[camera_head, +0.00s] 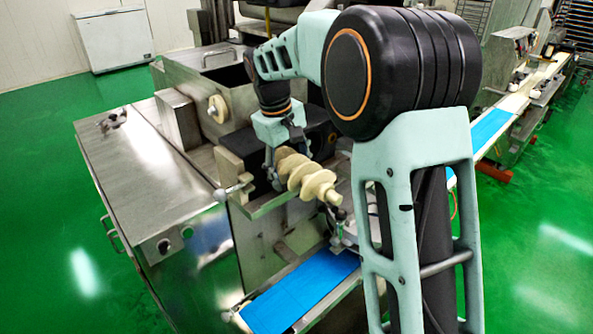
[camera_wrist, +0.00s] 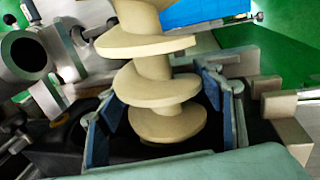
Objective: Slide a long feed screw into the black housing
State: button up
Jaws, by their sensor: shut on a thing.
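A long beige feed screw (camera_head: 312,180) with wide spiral flights is in my gripper (camera_head: 278,165), tilted with its bare shaft end toward the lower right. My gripper is shut around the screw near its upper-left end. In the wrist view, the screw (camera_wrist: 155,85) runs up and out of the picture between the blue-padded fingers (camera_wrist: 165,105). The black housing (camera_head: 320,141) is on the steel machine, just behind the gripper and screw. My gripper and arm cover part of it. I cannot tell where its opening is or whether the screw touches it.
The steel machine (camera_head: 150,180) has a broad flat top at left. A blue conveyor belt (camera_head: 300,290) runs below the screw. In the wrist view, a grey tube end (camera_wrist: 24,55) lies left of the screw and pale blocks (camera_wrist: 278,105) lie right.

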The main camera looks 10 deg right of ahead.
aim_at(286, 154)
jog(key=shift+w+a+r, duration=0.1)
jog(key=shift+w+a, duration=0.05)
jog(key=shift+w, duration=0.1)
jog(key=o, duration=1.7)
jog(key=shift+o, duration=0.5)
jog(key=shift+o, duration=0.7)
jog(key=shift+v, duration=3.7)
